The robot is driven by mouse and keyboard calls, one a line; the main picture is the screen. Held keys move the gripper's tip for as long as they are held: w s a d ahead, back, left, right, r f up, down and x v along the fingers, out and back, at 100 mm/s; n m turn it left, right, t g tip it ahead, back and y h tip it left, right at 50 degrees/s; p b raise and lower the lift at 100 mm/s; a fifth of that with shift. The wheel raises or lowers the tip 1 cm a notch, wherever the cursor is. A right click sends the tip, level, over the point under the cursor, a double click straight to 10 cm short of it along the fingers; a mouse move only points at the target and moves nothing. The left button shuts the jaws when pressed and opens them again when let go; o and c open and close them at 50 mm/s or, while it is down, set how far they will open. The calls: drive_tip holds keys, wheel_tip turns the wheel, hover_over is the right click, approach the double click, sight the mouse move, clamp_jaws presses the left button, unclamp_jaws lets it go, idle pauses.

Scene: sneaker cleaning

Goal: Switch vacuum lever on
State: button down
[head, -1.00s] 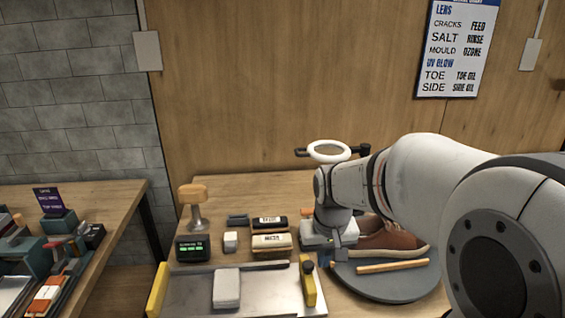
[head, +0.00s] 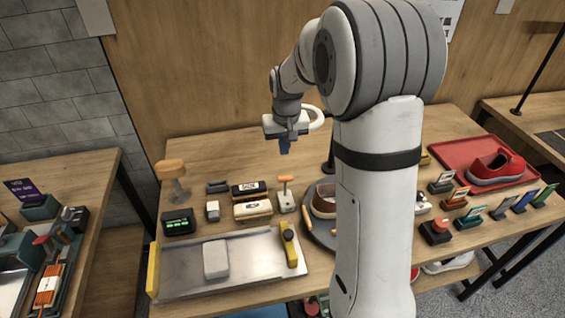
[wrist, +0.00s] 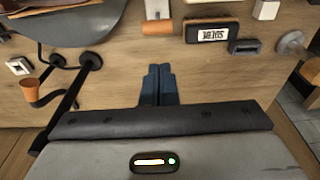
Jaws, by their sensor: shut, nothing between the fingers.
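A small lever with an orange handle and pale base (head: 285,195) stands on the table, between the brushes and the round turntable. The frames show no label that marks it as the vacuum lever. Its handle is upright in the head view. In the wrist view the orange handle (wrist: 158,28) is near the top edge, with the pale base partly cut off. My gripper (head: 284,150) is above the table behind the lever and apart from it. In the wrist view its blue fingertips (wrist: 158,72) are together and empty.
Labelled brushes (head: 253,209) stand left of the lever. A metal tray (head: 180,285) with yellow handles is in front. The turntable (head: 318,238) with a brown shoe is partly hidden by my arm. A black stand (wrist: 68,105) is left of my fingers in the wrist view.

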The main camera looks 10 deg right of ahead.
drive_tip(key=p, duration=0.2)
approach(285, 186)
drive_tip(key=w+f, duration=0.4)
drive_tip(key=f, duration=0.1)
